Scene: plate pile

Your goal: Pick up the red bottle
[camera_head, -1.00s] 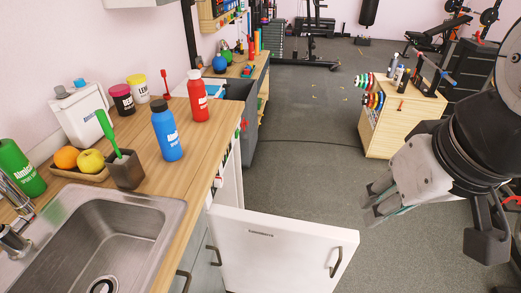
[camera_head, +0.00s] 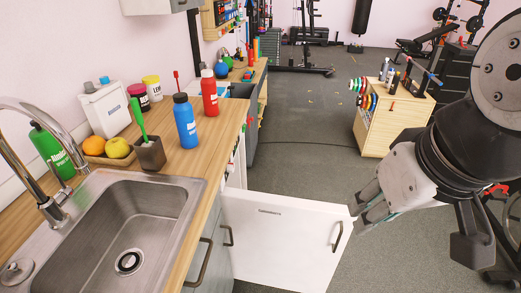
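The red bottle (camera_head: 209,94) has a white cap and stands upright on the wooden counter (camera_head: 187,162), near its right edge. A blue bottle (camera_head: 185,122) with a dark cap stands just in front of it, to its left. My gripper (camera_head: 364,211) is at the right of the head view, over the floor and well apart from the red bottle. Its fingers point down and left, close to the far end of an open white door. I see nothing held in it, but the finger gap is not clear.
The open white door (camera_head: 280,235) juts out from the counter's front. A sink (camera_head: 97,230) with a tall faucet is at the near left. A green bottle (camera_head: 58,154), fruit tray and small brush holder (camera_head: 151,155) stand on the counter. Grey floor (camera_head: 300,130) is free beyond the door.

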